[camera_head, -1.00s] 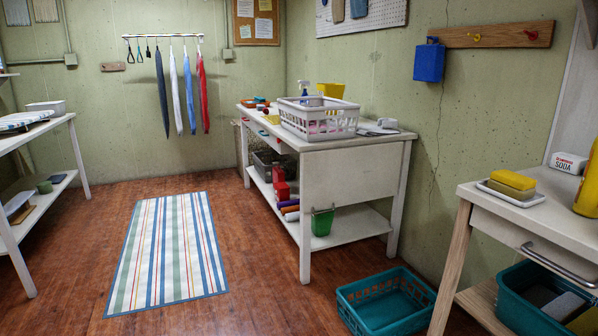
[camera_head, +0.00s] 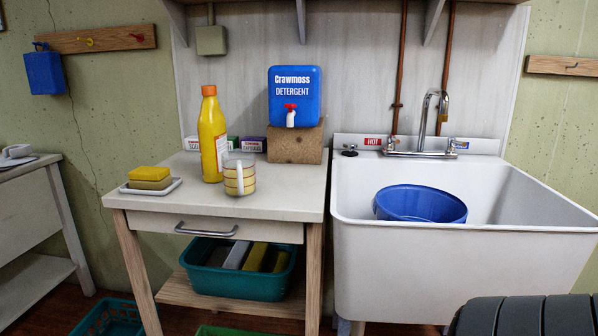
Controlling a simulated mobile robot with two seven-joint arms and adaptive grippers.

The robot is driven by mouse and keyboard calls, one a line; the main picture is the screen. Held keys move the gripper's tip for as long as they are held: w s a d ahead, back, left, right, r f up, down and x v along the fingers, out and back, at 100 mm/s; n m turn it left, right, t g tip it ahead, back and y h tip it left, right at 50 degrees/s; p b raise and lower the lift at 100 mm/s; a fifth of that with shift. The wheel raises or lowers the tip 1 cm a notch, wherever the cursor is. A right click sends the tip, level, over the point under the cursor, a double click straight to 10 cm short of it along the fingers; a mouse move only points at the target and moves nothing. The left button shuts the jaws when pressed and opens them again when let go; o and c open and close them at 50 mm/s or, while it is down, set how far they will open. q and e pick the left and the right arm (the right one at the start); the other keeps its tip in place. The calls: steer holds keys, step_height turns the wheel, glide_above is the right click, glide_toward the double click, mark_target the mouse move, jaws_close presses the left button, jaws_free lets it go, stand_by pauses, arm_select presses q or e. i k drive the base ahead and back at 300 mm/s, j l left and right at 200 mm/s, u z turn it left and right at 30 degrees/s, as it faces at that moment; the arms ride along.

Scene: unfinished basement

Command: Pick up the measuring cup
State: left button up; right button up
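The measuring cup (camera_head: 239,177) is a clear cup with yellowish bands and a handle. It stands upright near the front of the small white-topped table (camera_head: 285,195), left of the sink. It is just right of and in front of a yellow bottle (camera_head: 212,140) with an orange cap. Neither of my grippers shows in the view, so nothing is seen touching the cup.
A sponge dish (camera_head: 150,187) lies left of the bottle. A blue detergent container (camera_head: 295,97) rests on a block behind the cup. The sink (camera_head: 460,260) holds a blue tub (camera_head: 420,203). A dark ribbed shape (camera_head: 525,316) fills the lower right corner.

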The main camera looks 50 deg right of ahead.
mark_target(238, 166)
steer(key=z, duration=1.2)
steer(key=i+l+z, duration=0.35)
steer(key=l, duration=0.25)
steer(key=i+l+z, duration=0.35)
steer(key=j+z, duration=0.5)
steer(key=j, duration=0.2)
steer(key=k+l+u, duration=0.1)
steer(key=u, duration=1.4)
